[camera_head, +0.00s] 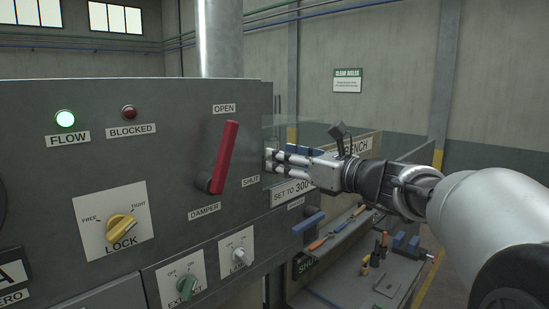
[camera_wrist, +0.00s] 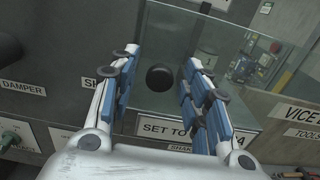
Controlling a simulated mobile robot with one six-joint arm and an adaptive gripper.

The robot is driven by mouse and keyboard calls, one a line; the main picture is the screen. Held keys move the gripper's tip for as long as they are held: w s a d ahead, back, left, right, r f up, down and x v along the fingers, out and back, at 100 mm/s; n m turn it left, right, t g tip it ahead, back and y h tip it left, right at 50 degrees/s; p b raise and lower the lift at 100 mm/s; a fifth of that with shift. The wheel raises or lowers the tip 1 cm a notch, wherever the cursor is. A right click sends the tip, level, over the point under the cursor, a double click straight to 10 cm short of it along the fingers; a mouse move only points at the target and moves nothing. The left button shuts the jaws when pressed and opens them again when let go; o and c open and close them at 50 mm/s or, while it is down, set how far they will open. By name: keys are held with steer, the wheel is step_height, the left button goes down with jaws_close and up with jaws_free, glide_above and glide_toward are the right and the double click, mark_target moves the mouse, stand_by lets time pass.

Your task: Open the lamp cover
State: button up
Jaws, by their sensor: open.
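A clear glass-like panel (camera_wrist: 225,65) with a round black knob (camera_wrist: 159,77) shows in the wrist view; I take it as the lamp cover, though no label on it confirms this. The panel (camera_head: 285,122) shows faintly in the head view, at the right end of the grey cabinet. My gripper (camera_wrist: 160,60) is open, with its fingers on either side of the knob in the picture. I cannot tell whether they touch it. In the head view my gripper (camera_head: 270,161) points left at the cabinet's right end, and the knob is hidden there.
A red damper lever (camera_head: 225,157) stands left of my gripper. A yellow lock knob (camera_head: 121,226), a green knob (camera_head: 185,286) and a white knob (camera_head: 241,257) are on the cabinet front. A bench (camera_head: 345,285) with tools lies below my arm.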

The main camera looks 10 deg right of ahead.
steer(key=shift+c, duration=0.3)
jaws_close()
stand_by(0.5)
